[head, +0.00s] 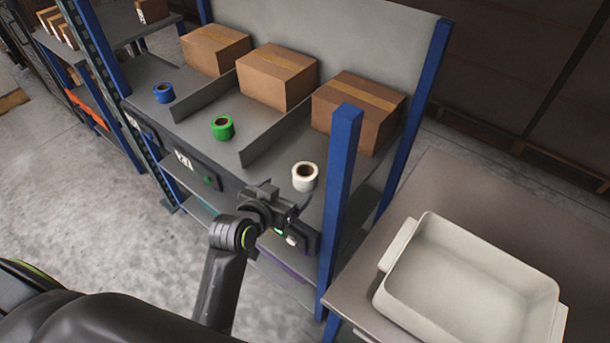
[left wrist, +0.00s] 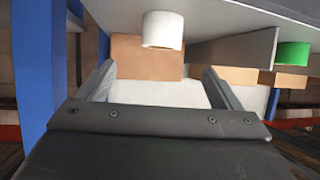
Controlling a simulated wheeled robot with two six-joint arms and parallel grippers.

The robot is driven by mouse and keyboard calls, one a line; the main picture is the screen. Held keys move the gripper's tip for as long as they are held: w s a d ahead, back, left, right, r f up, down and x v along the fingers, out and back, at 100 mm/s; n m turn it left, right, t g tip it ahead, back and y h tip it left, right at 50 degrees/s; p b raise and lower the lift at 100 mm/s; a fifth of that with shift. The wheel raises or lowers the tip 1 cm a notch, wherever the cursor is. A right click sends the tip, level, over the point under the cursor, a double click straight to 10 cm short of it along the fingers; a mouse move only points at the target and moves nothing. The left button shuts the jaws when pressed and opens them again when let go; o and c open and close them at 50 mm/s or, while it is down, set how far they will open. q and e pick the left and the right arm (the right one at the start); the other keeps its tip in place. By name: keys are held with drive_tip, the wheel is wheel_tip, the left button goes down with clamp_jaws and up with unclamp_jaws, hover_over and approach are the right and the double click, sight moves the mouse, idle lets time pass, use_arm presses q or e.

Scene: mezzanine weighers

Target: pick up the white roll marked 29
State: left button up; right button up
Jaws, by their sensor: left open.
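The white roll (head: 305,176) stands on the grey shelf (head: 232,158), in the right bay near its front edge. I cannot read a number on it. In the left wrist view, where the scene looks upside down, the white roll (left wrist: 162,30) shows at the top, above the gap between my fingers. My left gripper (head: 281,204) is open and empty at the shelf's front edge, just short of the roll and not touching it. Its two fingers (left wrist: 160,78) are spread apart in the left wrist view. My right gripper is not in view.
A green roll (head: 222,128) and a blue roll (head: 163,93) stand in the other bays, split by low dividers (head: 272,136). Cardboard boxes (head: 358,112) stand behind. A blue post (head: 340,200) rises just right of the white roll. An empty pale tray (head: 470,285) sits on a table at right.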

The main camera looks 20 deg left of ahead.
sight(301, 177)
use_arm(q)
drive_tip(key=shift+p+x, duration=0.5)
drive_tip(key=shift+x, duration=5.9)
drive_tip(key=shift+a, duration=0.15)
drive_tip(key=shift+c, duration=0.5)
drive_tip(key=c, duration=1.1)
drive_tip(key=shift+o, duration=0.2)
